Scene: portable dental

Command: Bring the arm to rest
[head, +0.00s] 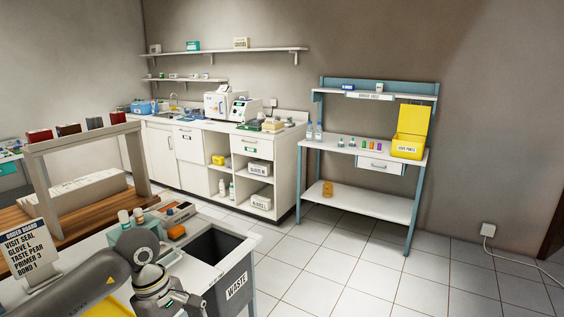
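My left arm (90,279) comes in from the lower left, bent over the near counter. Its grey wrist joint stands in front of the white counter with the waste bin (237,287). My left gripper (180,298) is small and low in the head view, close to the left side of the bin. Its fingers are not clear enough to tell whether they are open or shut, and nothing is plainly seen in them. My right arm and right gripper are not in view.
Small bottles (124,217) and an orange item (176,232) are close behind my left arm. An order board (33,253) stands at left beside a wooden-topped shelf unit (75,152). A blue-framed workbench (343,149) with a yellow box (408,147) stands farther off. Tiled floor between is clear.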

